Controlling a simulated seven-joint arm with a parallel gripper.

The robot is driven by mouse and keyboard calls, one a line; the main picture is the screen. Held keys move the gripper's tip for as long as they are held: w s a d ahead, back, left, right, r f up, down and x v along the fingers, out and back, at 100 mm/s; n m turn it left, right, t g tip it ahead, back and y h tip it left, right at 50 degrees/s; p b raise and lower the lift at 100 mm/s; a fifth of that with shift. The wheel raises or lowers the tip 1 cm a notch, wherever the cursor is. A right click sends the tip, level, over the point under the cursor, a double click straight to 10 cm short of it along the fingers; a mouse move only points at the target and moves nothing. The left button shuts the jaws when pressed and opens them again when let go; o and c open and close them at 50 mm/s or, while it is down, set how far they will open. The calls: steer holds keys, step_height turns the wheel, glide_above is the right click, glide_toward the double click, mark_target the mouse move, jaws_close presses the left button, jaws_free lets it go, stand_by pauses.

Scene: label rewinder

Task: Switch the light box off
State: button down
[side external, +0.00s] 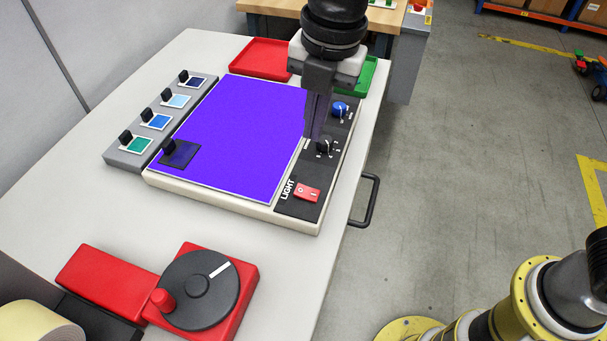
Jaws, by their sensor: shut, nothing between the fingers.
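The light box (235,125) lies on the white table, its panel glowing violet-blue. Its dark control strip runs along the right side. A red rocker switch (307,193) sits at the strip's near end, beside the word LIGHT. A black knob (323,146) is in the middle of the strip, and a blue knob (339,110) is farther back. My gripper (314,135) points down over the strip, its fingers shut and empty, close to the black knob. I cannot tell whether it touches the knob. The red switch is in clear view, nearer the camera than my gripper.
A dark blue filter tile (180,154) rests on the panel's near-left corner. A grey rack (160,123) with several coloured tiles stands left. Red (262,59) and green (368,77) trays are behind. A red crank unit (205,290) stands in front. The table between is clear.

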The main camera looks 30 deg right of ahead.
mark_target(310, 192)
steer(key=f, duration=0.8)
steer(key=w+a+f, duration=0.1)
steer(key=f, duration=0.4)
steer(key=shift+w+a+f, duration=0.1)
steer(key=shift+a+f, duration=0.05)
steer(key=shift+f, duration=0.15)
steer(key=shift+s+d, duration=0.65)
steer(key=shift+d, duration=0.05)
step_height(310, 192, up, 14)
steer(key=s+d, duration=0.1)
steer(key=shift+r, duration=0.2)
